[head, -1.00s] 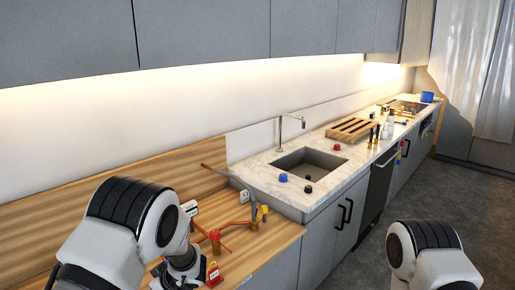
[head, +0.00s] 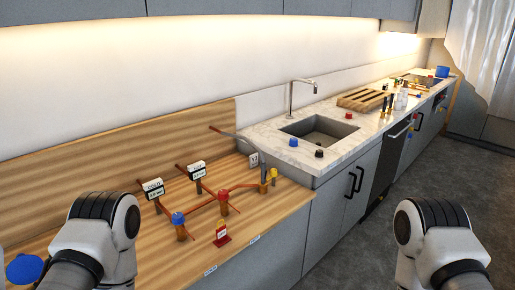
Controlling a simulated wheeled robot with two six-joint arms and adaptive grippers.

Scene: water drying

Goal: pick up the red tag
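The red tag (head: 221,236) stands on the wooden counter (head: 272,213) near its front edge, in front of the copper pipework. It is small, with a white label on its face. My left arm comes in at the lower left, to the left of the tag and apart from it; its gripper is outside the picture. My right arm is at the lower right, over the floor, and its gripper is also outside the picture.
Pipes with a blue valve (head: 178,218), a red valve (head: 223,196) and two labelled gauges (head: 153,188) stand behind the tag. A sink (head: 318,130) in a marble counter lies to the right, with small coloured knobs around it. A blue round thing (head: 25,268) shows at the lower left.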

